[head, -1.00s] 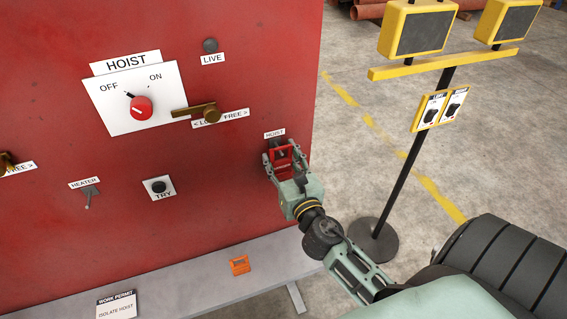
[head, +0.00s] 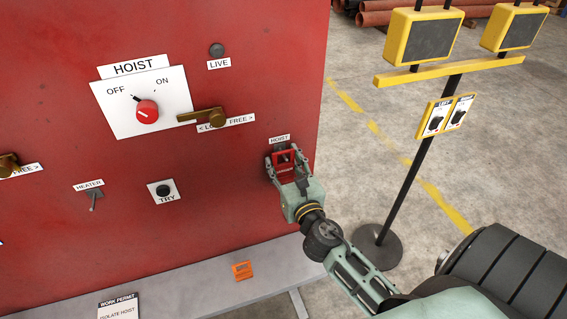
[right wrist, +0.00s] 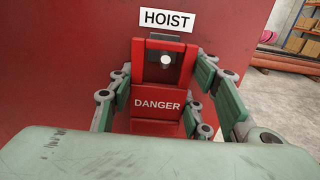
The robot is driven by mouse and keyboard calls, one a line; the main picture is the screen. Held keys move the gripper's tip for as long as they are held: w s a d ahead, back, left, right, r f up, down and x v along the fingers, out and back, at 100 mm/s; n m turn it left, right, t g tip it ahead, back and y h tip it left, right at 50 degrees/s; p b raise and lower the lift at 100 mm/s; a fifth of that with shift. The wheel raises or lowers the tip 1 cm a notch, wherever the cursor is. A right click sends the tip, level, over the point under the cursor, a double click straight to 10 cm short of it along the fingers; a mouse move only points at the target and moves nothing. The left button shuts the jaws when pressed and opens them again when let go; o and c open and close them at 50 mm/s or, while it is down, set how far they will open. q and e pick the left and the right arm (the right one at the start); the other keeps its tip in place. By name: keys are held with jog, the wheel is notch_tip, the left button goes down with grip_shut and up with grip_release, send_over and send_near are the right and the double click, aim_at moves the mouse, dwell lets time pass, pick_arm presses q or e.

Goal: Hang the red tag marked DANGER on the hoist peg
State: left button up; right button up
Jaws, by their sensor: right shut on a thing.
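The red tag marked DANGER (right wrist: 157,105) is upright in my right gripper (head: 284,160), which is shut on it at the panel's right side. In the right wrist view a finger is on each side of the tag. The hoist peg (right wrist: 166,60) shows its pale round end inside the opening at the tag's top, below the HOIST label (right wrist: 167,20). I cannot tell how far the peg passes through the opening. In the head view the peg is mostly hidden by the gripper and tag. My left gripper is not in view.
The red panel (head: 230,190) carries a HOIST switch (head: 147,111), a brass lever (head: 205,117), a TRY button (head: 163,190) and a HEATER peg (head: 95,196). An orange item (head: 242,271) lies on the grey ledge (head: 205,283) below. A lamp stand (head: 412,170) is to the right.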

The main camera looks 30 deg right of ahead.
jog(key=o, duration=1.1)
jog(key=shift+o, duration=0.2)
jog(key=v, duration=1.2)
jog(key=shift+s, duration=0.1)
jog(key=shift+f, duration=0.1)
